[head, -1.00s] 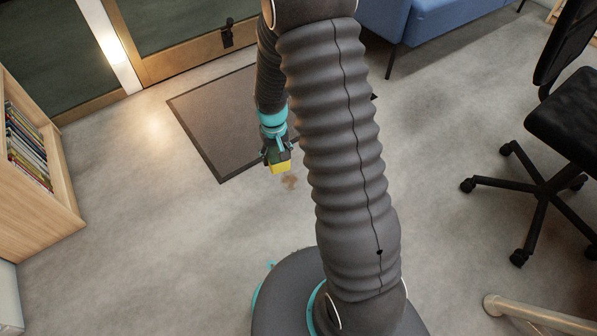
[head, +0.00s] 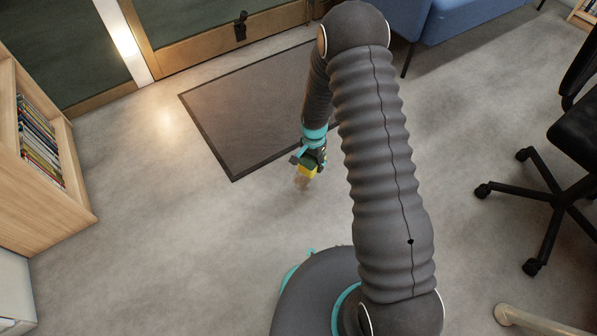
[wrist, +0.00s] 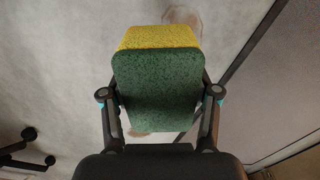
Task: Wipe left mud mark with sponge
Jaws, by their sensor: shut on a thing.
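My gripper (head: 310,160) is shut on a sponge (head: 307,171) with a yellow layer and a green layer. In the wrist view the sponge (wrist: 157,80) fills the space between the fingers (wrist: 160,112), green face toward the camera. A faint brown mud mark (head: 302,183) shows on the floor just below the sponge in the head view, partly covered by it. In the wrist view one brown mark (wrist: 183,17) lies beyond the sponge's yellow end, and another (wrist: 138,133) shows below it, partly hidden. I cannot tell whether the sponge touches the floor.
A dark doormat (head: 250,110) lies before the glass door, close to my gripper. A wooden bookcase (head: 30,150) stands at left, a blue sofa (head: 460,20) at the back and a black office chair (head: 560,170) at right. The floor between bookcase and mat is clear.

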